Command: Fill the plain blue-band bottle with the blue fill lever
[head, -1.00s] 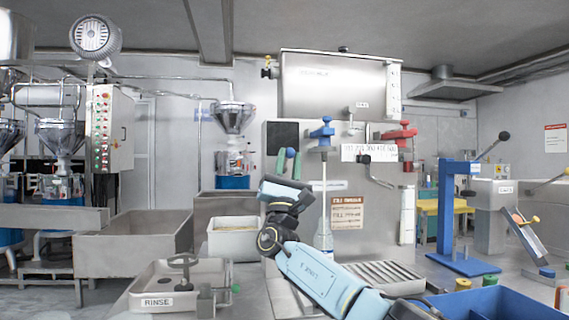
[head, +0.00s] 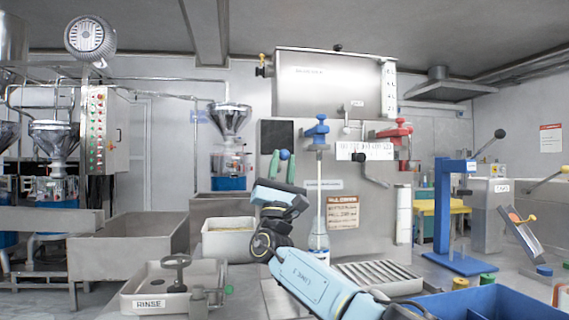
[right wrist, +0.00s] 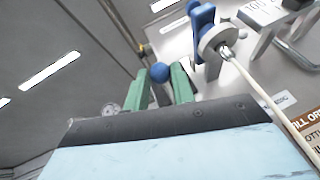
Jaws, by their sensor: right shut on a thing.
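My right gripper (head: 283,162) has green fingers and is shut on a blue ball knob (head: 285,155), left of the blue fill valve (head: 318,131). In the right wrist view the knob (right wrist: 160,72) sits between the fingertips, next to the blue valve (right wrist: 203,30). The knob appears to be the end of the blue fill lever; its rod is hidden. A long pale tube (head: 319,185) runs down from the valve. The clear bottle (head: 319,243) stands upright beneath it, partly hidden by my right arm. My left gripper is not in view.
A red valve (head: 394,133) and a black-knobbed crank (head: 359,157) are to the right on the steel machine. A slatted drain tray (head: 375,273) lies right of the bottle. A blue stand (head: 457,225) and blue bin (head: 485,303) are farther right. A RINSE basin (head: 150,303) is at left.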

